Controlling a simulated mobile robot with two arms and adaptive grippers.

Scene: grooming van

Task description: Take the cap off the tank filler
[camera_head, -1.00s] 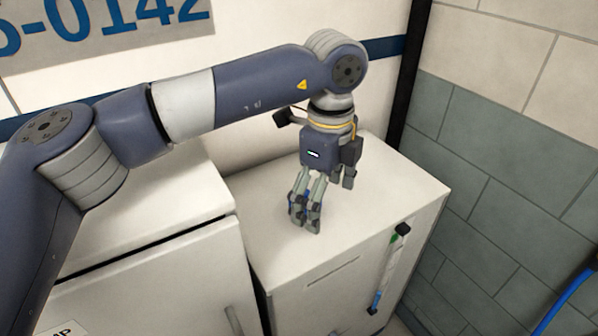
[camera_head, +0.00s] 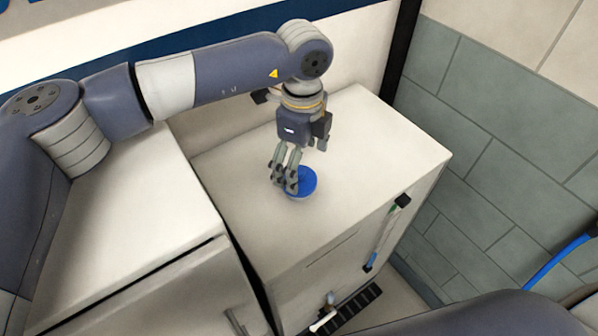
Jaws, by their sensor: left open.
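A round blue cap (camera_head: 306,184) sits on the top of the white box-shaped tank (camera_head: 375,140), left of the middle of its top. Whether it is screwed down or lies loose on the filler cannot be told. My left gripper (camera_head: 284,187) points down at the left side of the cap, open and with nothing seen held in it. Its fingers overlap the cap's left part in the picture. Whether they touch it is unclear. The filler neck is hidden under the cap. My right gripper is not in view.
A clear level tube (camera_head: 386,235) with a black upper fitting runs down the tank's front. A tap (camera_head: 328,312) is low below it. A white cabinet (camera_head: 125,240) stands left across a narrow gap. A tiled wall (camera_head: 500,150) bounds the right; a blue hose (camera_head: 560,262) hangs there.

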